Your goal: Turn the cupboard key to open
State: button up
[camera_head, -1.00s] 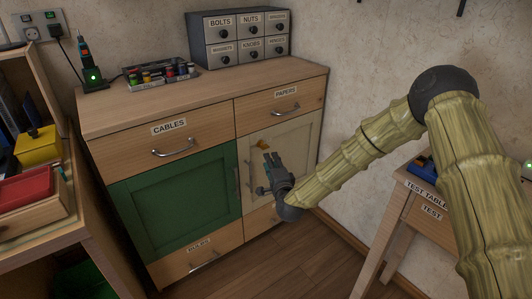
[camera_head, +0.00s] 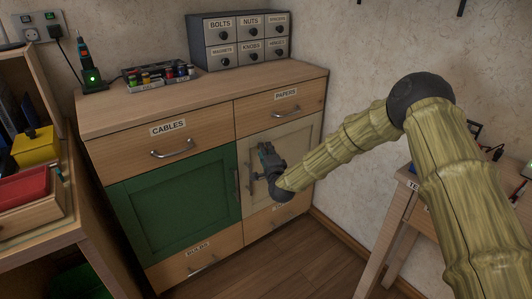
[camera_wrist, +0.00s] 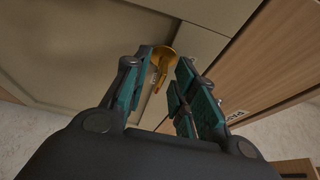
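The cream cupboard door (camera_head: 302,140) sits below the PAPERS drawer and is shut. A brass key (camera_wrist: 163,62) stands out from it in the wrist view, near the door's edge. My gripper (camera_head: 265,152) is at the door's upper left, and its body hides the key in the head view. In the wrist view my gripper (camera_wrist: 158,78) is open, with one finger on each side of the key. Gaps show between the key and both fingers, so I see no grip on it.
A green door (camera_head: 175,205) with a handle is left of the cream door. The PAPERS drawer (camera_head: 310,97) and CABLES drawer (camera_head: 120,148) are above. A wooden table (camera_head: 425,215) stands at the right, beyond my arm. Floor shows in front of the cupboard.

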grip_shut()
jog(key=shift+n, duration=0.3)
jog(key=n+y+b, duration=0.1)
jog(key=n+y, duration=0.2)
jog(key=n, duration=0.4)
jog(key=n+y+b, duration=0.1)
jog(key=n+y, duration=0.2)
jog(key=n, duration=0.4)
jog(key=n+y+b, duration=0.1)
jog(key=n+y, duration=0.2)
jog(key=n, duration=0.4)
jog(key=shift+w+d+f+n+t, duration=0.2)
jog(key=shift+d+n+t, duration=0.1)
jog(key=shift+n, duration=0.1)
